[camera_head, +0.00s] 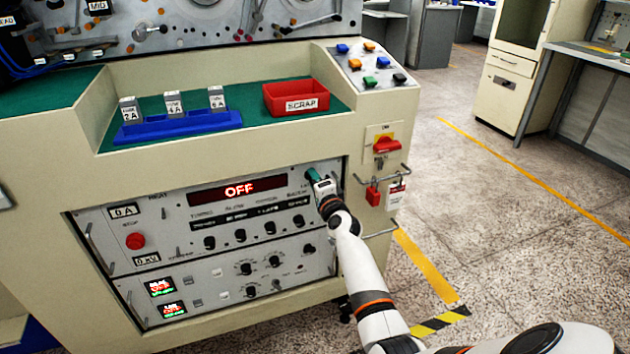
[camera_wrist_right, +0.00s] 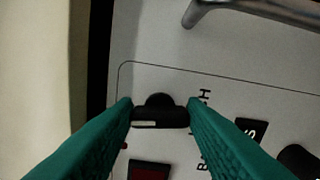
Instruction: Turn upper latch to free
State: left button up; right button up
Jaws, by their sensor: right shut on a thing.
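The upper latch (camera_wrist_right: 159,113) shows in the right wrist view as a small black turn-knob with a pale mark on its lower edge. It sits on the grey front panel, close to the panel's edge. My right gripper (camera_wrist_right: 160,109) has a green fingertip on each side of it and is shut on it. In the head view my right gripper (camera_head: 313,177) reaches the right end of the upper panel (camera_head: 180,228), beside the red "OFF" display (camera_head: 239,189). The gripper hides the latch there. My left gripper is not in view.
A metal handle (camera_wrist_right: 255,12) stands out from the panel near the fingers. Right of the panel are a red switch (camera_head: 387,145) and a red padlock (camera_head: 373,195). The lower panel (camera_head: 215,285) has several knobs. A red scrap bin (camera_head: 296,97) sits on the shelf above. Floor at right is clear.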

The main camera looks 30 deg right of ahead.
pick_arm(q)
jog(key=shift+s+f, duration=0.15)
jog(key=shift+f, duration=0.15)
pick_arm(e)
jog(key=shift+m, duration=0.9)
jog(key=o, duration=1)
pick_arm(q)
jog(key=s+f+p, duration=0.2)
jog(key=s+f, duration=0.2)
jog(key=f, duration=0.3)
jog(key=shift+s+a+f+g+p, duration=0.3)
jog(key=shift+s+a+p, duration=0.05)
jog(key=shift+p, duration=0.05)
pick_arm(e)
jog(key=v, duration=1.2)
jog(key=shift+f, duration=0.15)
